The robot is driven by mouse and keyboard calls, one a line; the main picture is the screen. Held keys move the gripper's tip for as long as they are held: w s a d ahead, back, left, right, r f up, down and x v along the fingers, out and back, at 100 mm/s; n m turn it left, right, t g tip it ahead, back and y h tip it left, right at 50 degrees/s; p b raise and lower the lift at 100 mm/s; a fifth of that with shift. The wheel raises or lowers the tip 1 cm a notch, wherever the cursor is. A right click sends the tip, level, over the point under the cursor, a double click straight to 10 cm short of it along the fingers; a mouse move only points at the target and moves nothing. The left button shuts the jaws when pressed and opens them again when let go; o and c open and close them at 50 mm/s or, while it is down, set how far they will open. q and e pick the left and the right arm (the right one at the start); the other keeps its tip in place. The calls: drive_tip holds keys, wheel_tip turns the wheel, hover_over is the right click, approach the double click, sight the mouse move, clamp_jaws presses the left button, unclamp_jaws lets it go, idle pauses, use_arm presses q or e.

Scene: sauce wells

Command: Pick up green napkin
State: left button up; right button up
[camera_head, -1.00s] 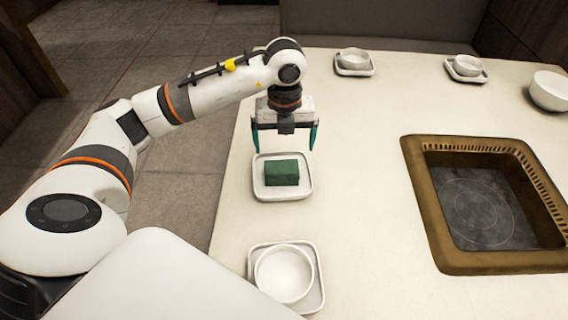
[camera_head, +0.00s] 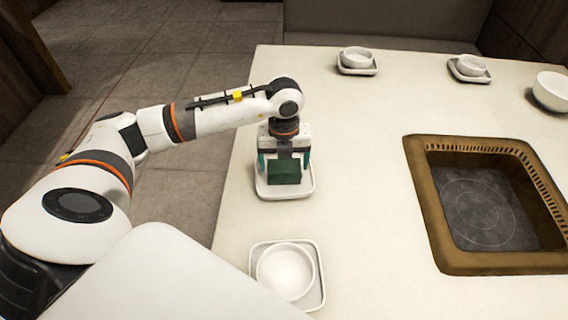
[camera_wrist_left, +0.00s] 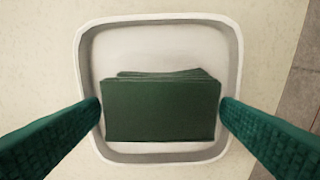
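The green napkin (camera_head: 284,172) is a folded block lying on a square white dish (camera_head: 263,193) near the table's left edge. My left gripper (camera_head: 284,164) is lowered right at it, pointing down. In the left wrist view the napkin (camera_wrist_left: 162,110) lies between the two teal fingers (camera_wrist_left: 160,112), inside the dish's rim (camera_wrist_left: 160,20). The gripper is open and empty. My right gripper is not in view.
A white bowl (camera_head: 285,271) on a square dish stands nearer to me. Bowls on dishes stand at the far side (camera_head: 357,58), (camera_head: 471,66), and a larger bowl (camera_head: 552,91) at the far right. A brown-framed cooktop (camera_head: 428,240) is sunk in the table. The table between is clear.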

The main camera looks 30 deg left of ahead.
sight(284, 165)
use_arm(q)
drive_tip(key=c, duration=0.6)
wheel_tip(284, 165, up, 10)
idle(0.4)
